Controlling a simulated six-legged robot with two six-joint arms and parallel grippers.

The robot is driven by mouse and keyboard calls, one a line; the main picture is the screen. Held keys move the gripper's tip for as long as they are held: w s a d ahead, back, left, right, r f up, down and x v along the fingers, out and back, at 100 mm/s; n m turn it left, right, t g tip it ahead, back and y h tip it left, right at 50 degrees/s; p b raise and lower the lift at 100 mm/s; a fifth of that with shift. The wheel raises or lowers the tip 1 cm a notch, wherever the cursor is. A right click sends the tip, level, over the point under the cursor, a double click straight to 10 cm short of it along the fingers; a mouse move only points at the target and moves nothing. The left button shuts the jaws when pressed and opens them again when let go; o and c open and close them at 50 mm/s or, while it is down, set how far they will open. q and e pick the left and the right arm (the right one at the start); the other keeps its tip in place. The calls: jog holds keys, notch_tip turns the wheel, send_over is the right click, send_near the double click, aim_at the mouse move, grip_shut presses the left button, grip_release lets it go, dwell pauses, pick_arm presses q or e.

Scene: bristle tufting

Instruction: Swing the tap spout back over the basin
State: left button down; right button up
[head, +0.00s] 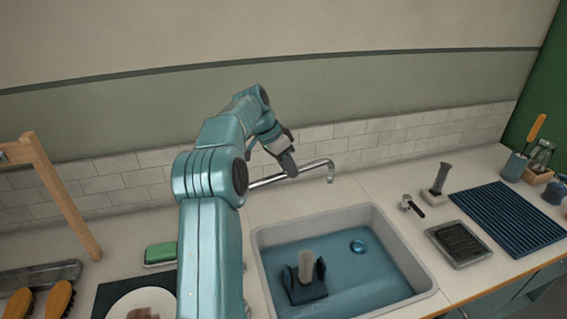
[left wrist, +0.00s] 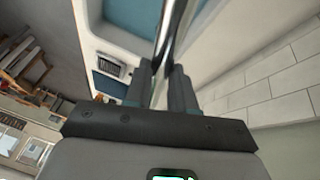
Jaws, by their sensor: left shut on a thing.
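The metal tap spout (head: 313,166) runs to the right behind the basin, along the tiled wall, with its tip bent down. In this view its tip appears above the counter strip behind the basin's back rim. The basin (head: 400,247) has a pale rim and a blue inside. My left gripper (head: 288,163) is shut on the spout, partway along it. In the left wrist view the shiny spout (left wrist: 166,32) passes between the two dark fingers of my gripper (left wrist: 162,72). My arm hides the spout's base end. My right gripper is not in view.
A dark holder with a pale upright piece (head: 306,270) and a blue ring (head: 357,246) are in the basin. To its right are a small tap-like fitting (head: 411,205), a grey-handled tool (head: 439,179), a dark tray (head: 459,243) and a ribbed mat (head: 508,220). A green sponge (head: 160,252) lies left.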

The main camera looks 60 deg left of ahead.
pick_arm(q)
jog(key=shift+s+d+m+g+h+b, duration=0.15)
jog(key=shift+d+m+h+b, duration=0.15)
jog(key=shift+d+m, duration=0.55)
jog(key=shift+d+m+g+h+b, duration=0.2)
jog(key=shift+d+m, duration=0.25)
jog(key=shift+d, duration=0.75)
jog(key=c, duration=1)
grip_release()
jog(key=shift+d, duration=0.1)
jog(key=shift+o, duration=0.2)
jog(key=shift+s, duration=0.1)
jog(key=p+v, duration=0.6)
jog(key=v, duration=1)
jog(key=shift+r+p, duration=0.2)
jog(key=shift+p, duration=0.2)
